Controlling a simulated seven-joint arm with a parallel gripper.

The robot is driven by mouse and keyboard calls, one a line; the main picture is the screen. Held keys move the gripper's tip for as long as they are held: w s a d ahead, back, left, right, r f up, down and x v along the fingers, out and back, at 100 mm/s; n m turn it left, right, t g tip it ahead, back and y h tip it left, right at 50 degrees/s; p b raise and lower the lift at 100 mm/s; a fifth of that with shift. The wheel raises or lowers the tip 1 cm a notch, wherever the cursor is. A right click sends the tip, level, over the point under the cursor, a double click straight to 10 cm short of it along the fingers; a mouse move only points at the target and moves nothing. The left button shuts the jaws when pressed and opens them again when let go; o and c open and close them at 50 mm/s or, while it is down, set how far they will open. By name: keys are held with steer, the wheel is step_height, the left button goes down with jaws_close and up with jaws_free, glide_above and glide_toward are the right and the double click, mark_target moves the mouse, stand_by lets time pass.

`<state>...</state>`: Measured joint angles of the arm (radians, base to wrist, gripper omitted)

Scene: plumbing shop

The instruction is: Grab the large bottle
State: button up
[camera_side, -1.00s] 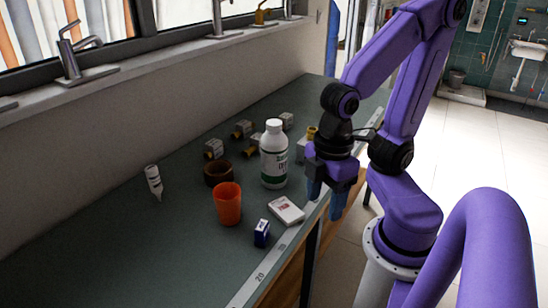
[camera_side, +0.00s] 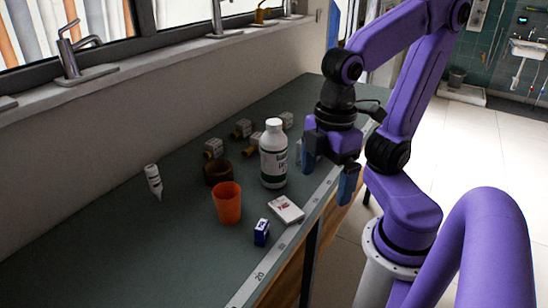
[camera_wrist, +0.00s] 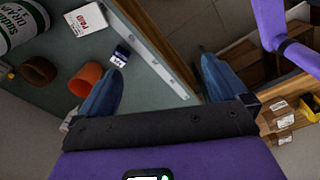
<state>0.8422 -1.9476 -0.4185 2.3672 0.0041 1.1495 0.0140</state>
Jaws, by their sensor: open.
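The large bottle (camera_side: 273,155) is white with a white cap and a dark label band. It stands upright on the bench, behind the orange cup. In the wrist view, part of the bottle (camera_wrist: 20,28) shows at the top left, cut off by the frame. My gripper (camera_side: 327,170) is open and empty, to the right of the bottle near the bench's front edge. It is apart from the bottle. In the wrist view, the blue fingers of my gripper (camera_wrist: 160,88) are spread wide over the bench edge, with no object between them.
Several fittings (camera_side: 243,129) sit behind. The bench's front left (camera_side: 130,255) is clear.

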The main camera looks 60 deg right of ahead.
steer(key=w+a+f+m+t+y, duration=0.1)
steer(key=w+a+m, duration=0.2)
steer(key=w, duration=0.5)
steer(key=w+a+f+m+t+y, duration=0.1)
steer(key=w+a+m+y, duration=0.1)
steer(key=w+a, duration=0.35)
steer(key=w+d+m+t+h, duration=0.1)
steer(key=w+d+m+t, duration=0.15)
steer(key=w, duration=0.45)
steer(key=w+d+m+t+h, duration=0.1)
steer(key=w+d+m+t, duration=0.2)
steer(key=w, duration=0.5)
steer(key=r+m+t+h, duration=0.1)
steer(key=r+m+h, duration=0.1)
steer(key=m+h, duration=1)
glide_above(276, 150)
steer(key=s, duration=0.1)
steer(key=shift+n, duration=0.25)
steer(key=f, duration=1.1)
steer(key=shift+w+a, duration=0.2)
steer(key=shift+f, duration=0.4)
steer(key=shift+t, duration=0.25)
steer(key=shift+x, duration=2.45)
